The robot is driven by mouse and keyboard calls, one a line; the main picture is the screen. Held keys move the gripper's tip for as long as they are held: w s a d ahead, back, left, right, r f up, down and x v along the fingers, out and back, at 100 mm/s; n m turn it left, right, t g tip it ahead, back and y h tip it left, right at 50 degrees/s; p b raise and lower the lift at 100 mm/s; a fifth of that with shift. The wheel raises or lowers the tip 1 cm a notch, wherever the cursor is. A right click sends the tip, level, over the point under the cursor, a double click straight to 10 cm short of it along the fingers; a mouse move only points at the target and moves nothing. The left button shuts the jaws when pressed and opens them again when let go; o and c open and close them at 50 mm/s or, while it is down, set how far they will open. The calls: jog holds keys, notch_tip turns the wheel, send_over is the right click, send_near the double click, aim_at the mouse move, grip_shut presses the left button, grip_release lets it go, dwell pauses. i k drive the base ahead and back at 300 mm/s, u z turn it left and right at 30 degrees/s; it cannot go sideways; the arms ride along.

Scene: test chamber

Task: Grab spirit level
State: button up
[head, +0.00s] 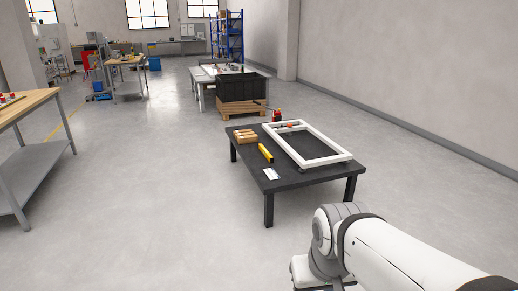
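A yellow, bar-shaped thing that looks like the spirit level (266,153) lies flat on a low black table (315,177) ahead. It lies between a white rectangular frame and some wooden blocks. My white arm shows at the lower right, well in front of the table. My gripper is outside the picture. Nothing touches the spirit level from my side.
The white frame (336,159) covers the table's right half. Wooden blocks (245,136) and a small white card (271,174) lie at its left. A black crate (241,88) on a pallet stands behind. A workbench (27,155) stands at left. Floor between is clear.

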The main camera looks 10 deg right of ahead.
aim_at(262, 149)
jog(key=z, duration=0.25)
jog(key=i, duration=2.5)
jog(key=u, duration=0.75)
jog(key=k, duration=0.75)
jog(key=u, duration=0.7)
jog(key=k, duration=0.6)
jog(key=u, duration=0.45)
jog(key=i, duration=1.7)
jog(key=z, duration=0.45)
jog(key=i, duration=1.7)
jog(key=z, duration=0.65)
jog(key=i, duration=1.6)
jog(key=z, duration=0.65)
